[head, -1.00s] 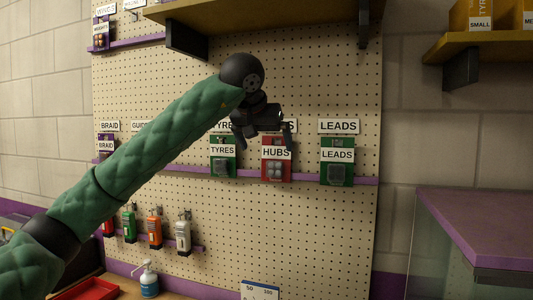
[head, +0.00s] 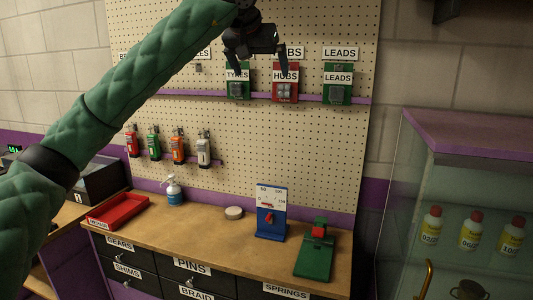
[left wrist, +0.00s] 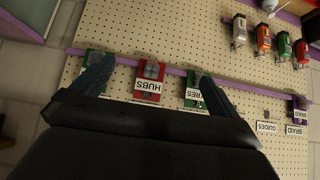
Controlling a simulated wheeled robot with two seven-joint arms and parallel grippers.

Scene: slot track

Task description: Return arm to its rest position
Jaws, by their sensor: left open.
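My left arm in its green quilted sleeve reaches up from the left in the head view. Its gripper (head: 256,58) is open and empty, in front of the pegboard at the height of the hanging packs. The green TYRES pack (head: 238,88) and the red HUBS pack (head: 285,90) hang just below and behind its fingers. In the left wrist view the two open fingers (left wrist: 148,82) frame the red HUBS pack (left wrist: 150,72), with nothing between them. A gap to the board seems to remain, but its size is hard to tell. My right gripper is in neither current view.
A green LEADS pack (head: 338,90) hangs on the right along the purple rail (head: 310,98). Below stands a wooden bench (head: 215,229) with a red tray (head: 117,211), pump bottle (head: 172,192), blue gauge (head: 271,215) and green device (head: 315,255). A glass cabinet (head: 475,143) stands at right.

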